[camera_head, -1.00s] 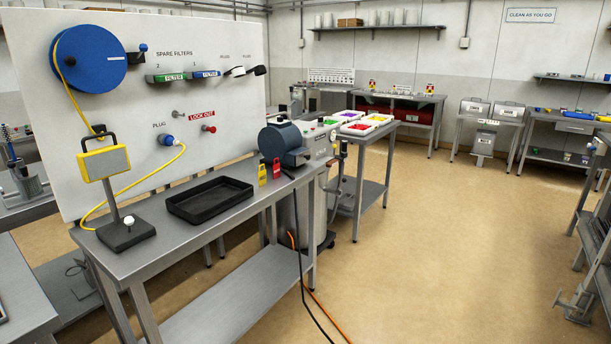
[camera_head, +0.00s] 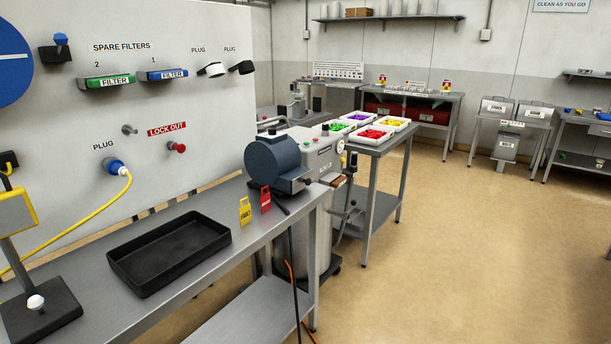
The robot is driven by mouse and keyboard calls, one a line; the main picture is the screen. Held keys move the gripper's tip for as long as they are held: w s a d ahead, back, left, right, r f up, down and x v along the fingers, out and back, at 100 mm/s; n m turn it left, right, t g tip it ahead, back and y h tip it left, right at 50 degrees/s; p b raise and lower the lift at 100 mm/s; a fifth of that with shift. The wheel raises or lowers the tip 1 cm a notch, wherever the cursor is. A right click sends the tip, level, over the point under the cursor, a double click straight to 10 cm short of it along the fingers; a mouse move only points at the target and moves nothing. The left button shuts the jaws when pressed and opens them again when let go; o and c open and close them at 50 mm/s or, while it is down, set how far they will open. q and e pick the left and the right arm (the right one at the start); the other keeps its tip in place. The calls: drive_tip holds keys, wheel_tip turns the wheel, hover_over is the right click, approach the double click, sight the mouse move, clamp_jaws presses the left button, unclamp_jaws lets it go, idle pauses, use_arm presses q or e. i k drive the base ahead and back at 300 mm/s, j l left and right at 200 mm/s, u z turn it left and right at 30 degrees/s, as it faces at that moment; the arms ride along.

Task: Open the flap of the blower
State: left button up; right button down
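The blower (camera_head: 272,163) is a dark blue-grey rounded drum at the far end of the steel bench, beside a grey machine with a control panel (camera_head: 322,152). A dark block juts from the drum's right side. I cannot tell which part is the flap or whether it is shut. Neither of my grippers shows in the head view.
A black tray (camera_head: 170,254) lies on the bench (camera_head: 262,234). A yellow tag (camera_head: 245,212) and a red tag (camera_head: 265,199) stand by the blower. A blue plug (camera_head: 115,166) with a yellow cable sits in the wall panel. The floor (camera_head: 450,260) at right is clear.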

sight(303, 181)
drive_tip(key=i+l+u, duration=0.1)
drive_tip(key=i+l, duration=0.55)
drive_tip(key=l, duration=0.2)
drive_tip(key=i+l+u, duration=0.15)
drive_tip(key=i+l, duration=0.15)
drive_tip(key=i+l+u, duration=0.1)
drive_tip(key=i+l, duration=0.2)
drive_tip(key=l, duration=0.3)
drive_tip(key=i+l, duration=0.1)
drive_tip(key=l, duration=0.2)
drive_tip(key=i+l+u, duration=0.1)
drive_tip(key=l, duration=0.2)
drive_tip(key=i+l, duration=0.1)
drive_tip(key=l, duration=0.25)
